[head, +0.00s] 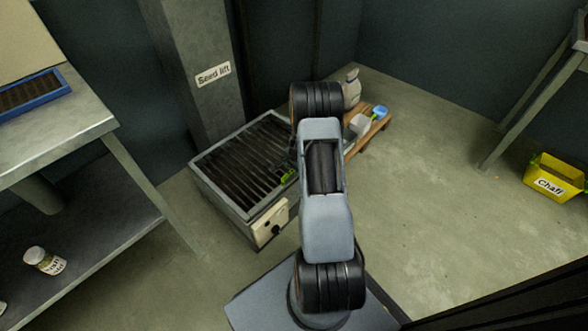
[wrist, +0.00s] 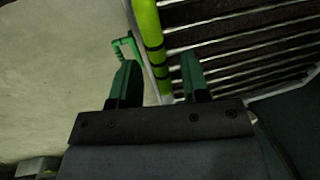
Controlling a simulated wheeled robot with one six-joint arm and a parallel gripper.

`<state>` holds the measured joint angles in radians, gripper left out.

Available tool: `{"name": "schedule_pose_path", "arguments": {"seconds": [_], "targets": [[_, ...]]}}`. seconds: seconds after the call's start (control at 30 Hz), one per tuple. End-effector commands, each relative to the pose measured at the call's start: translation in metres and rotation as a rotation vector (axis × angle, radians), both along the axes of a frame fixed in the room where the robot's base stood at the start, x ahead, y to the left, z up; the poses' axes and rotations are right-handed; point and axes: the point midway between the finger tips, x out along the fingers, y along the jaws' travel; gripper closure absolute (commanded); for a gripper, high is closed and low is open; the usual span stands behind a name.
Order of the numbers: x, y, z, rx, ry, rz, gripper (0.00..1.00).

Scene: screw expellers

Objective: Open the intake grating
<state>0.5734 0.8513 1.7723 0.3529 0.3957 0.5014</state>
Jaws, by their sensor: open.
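The intake grating (head: 245,150) is a set of dark slots between parallel metal bars in a grey box frame on the floor. It lies flat and looks shut. In the wrist view, its pale bars (wrist: 240,50) fill the upper right. A lime-green bar with black bands (wrist: 152,40), apparently its handle, runs along its edge; a bit of lime green (head: 289,177) shows in the head view. My gripper (wrist: 158,68) is open, with dark green fingers on either side of the lime bar in the picture. Contact and depth are unclear. My arm hides the grating's right part in the head view.
A small green hook (wrist: 126,46) sits outside the frame edge. A beige switch box (head: 270,222) is on the intake's front. The "Seed lift" column (head: 200,95) stands behind. A wooden pallet (head: 372,133) with containers is to the right.

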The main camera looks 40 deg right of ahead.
Motion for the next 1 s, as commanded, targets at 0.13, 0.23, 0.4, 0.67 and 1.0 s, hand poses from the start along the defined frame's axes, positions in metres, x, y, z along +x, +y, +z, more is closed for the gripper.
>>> {"name": "schedule_pose_path", "arguments": {"seconds": [0.13, 0.23, 0.4, 0.67, 1.0], "targets": [[0.0002, 0.0, 0.0, 0.0, 0.0, 0.0, 0.58], [0.0002, 0.0001, 0.0001, 0.0, 0.0, 0.0, 0.6], [0.0001, 0.0, 0.0001, 0.0, 0.0, 0.0, 0.76], [0.0001, 0.0, 0.0002, 0.0, 0.0, 0.0, 1.0], [0.0002, 0.0001, 0.0013, 0.0, 0.001, 0.001, 1.0]]}}
